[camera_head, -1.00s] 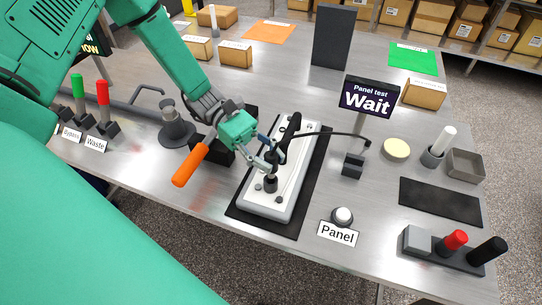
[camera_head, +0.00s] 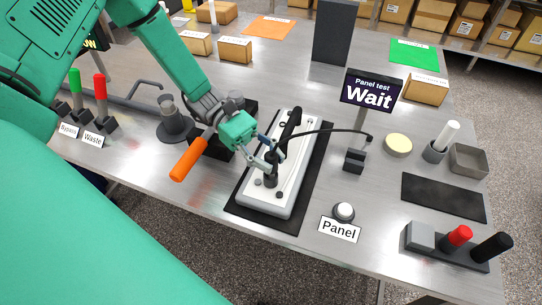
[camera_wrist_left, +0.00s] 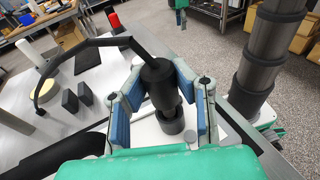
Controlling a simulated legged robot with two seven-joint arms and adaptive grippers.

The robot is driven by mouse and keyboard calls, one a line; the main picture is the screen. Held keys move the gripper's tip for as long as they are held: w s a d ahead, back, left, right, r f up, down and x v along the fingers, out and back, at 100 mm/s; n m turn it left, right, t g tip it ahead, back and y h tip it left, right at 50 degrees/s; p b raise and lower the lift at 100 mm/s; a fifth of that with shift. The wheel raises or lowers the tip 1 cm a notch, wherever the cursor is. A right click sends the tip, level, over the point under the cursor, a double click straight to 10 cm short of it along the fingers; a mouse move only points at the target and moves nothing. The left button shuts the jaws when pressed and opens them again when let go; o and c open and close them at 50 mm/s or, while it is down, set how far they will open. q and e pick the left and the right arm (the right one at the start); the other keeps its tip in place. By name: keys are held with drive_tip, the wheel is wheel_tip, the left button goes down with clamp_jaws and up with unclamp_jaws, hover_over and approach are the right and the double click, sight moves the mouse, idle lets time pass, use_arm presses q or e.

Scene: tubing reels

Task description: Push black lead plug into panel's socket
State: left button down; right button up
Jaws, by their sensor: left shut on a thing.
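The white panel block (camera_head: 285,195) lies on a black mat on the metal table. A black upright cylinder, which looks like the socket (camera_head: 270,181), stands on its near part. My left gripper (camera_head: 272,156) is above it, shut on the black lead plug. In the left wrist view the blue finger pads close on both sides of the plug (camera_wrist_left: 158,80), directly above the socket (camera_wrist_left: 171,121). The plug's lower end looks to be at the socket's mouth; how deep it sits I cannot tell. A partial blue-padded piece at the top edge may be my right gripper (camera_wrist_left: 180,12).
The black cable (camera_head: 330,131) arcs right from the plug to a post near the "Wait" sign (camera_head: 368,92). A black handle (camera_head: 291,124) rises from the panel's far part. An orange handle (camera_head: 188,159) lies left. A button (camera_head: 343,212) stands right by the "Panel" label.

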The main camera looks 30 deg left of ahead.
use_arm(q)
drive_tip(key=shift+f+b, duration=0.75)
drive_tip(key=shift+f, duration=0.35)
drive_tip(key=shift+f, duration=0.1)
drive_tip(key=c, duration=1.3)
unclamp_jaws()
drive_tip(key=shift+w+a, duration=0.1)
drive_tip(key=shift+a, duration=0.2)
drive_tip(key=v, duration=1.1)
drive_tip(key=shift+a, duration=0.2)
